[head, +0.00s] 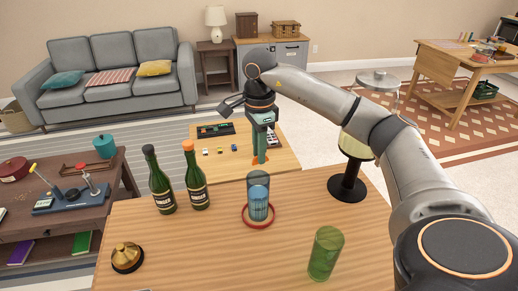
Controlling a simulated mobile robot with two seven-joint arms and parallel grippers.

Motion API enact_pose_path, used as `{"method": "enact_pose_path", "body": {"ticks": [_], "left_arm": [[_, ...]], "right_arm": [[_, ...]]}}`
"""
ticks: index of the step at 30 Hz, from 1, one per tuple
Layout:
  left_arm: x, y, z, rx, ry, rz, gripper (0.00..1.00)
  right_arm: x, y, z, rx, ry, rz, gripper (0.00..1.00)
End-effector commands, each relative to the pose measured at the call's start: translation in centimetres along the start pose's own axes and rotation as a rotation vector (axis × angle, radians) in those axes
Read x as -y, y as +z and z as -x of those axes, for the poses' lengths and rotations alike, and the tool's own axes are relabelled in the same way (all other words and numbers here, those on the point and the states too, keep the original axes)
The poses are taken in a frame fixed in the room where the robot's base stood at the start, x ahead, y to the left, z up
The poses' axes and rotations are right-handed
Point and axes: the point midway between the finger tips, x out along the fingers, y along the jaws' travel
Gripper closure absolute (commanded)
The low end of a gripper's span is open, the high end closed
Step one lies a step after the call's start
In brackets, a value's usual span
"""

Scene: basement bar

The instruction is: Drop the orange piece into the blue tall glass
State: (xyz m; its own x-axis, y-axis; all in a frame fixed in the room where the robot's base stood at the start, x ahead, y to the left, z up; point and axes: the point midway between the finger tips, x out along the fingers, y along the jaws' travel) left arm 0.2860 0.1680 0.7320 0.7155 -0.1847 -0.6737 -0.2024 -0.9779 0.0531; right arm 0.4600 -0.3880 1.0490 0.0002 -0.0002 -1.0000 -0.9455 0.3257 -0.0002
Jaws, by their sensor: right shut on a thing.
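The blue tall glass (258,198) stands upright on a red-rimmed coaster (272,216) near the middle of the wooden counter. My right gripper (260,158) points down just above the glass in the picture, with its green fingers shut on the small orange piece (255,161). Only a bit of the orange piece shows at the fingertips; the fingers hide the rest. I cannot tell exactly whether the piece is centred over the glass mouth. My left gripper is not in view.
On the counter (200,250), two green bottles (196,183) stand left of the glass, a green glass (325,253) front right, a dark-based dispenser (347,185) at right and a brass bell (127,257) front left. A low table (285,155) with small toys lies behind.

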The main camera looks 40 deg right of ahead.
Motion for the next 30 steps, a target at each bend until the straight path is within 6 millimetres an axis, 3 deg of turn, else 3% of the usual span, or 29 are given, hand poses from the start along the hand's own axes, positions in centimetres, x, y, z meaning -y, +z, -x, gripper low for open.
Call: {"method": "enact_pose_path", "body": {"ticks": [1,7,18,19,27,30], "left_arm": [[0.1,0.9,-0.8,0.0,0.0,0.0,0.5],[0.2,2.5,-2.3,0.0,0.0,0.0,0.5],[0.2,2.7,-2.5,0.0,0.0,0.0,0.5],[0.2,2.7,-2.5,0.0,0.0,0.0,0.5],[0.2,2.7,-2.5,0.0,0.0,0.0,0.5],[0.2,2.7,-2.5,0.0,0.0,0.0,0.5]], "right_arm": [[0.0,0.0,-1.3,0.0,0.0,0.001,1.0],[0.0,0.0,-3.5,-0.001,0.0,0.002,1.0],[0.0,0.0,-3.9,-0.001,0.0,0.002,1.0],[0.0,0.0,-3.9,-0.001,0.0,0.002,0.76],[0.0,0.0,-3.9,-0.001,0.0,0.002,0.46],[0.0,0.0,-3.9,-0.001,0.0,0.003,0.43]]}}
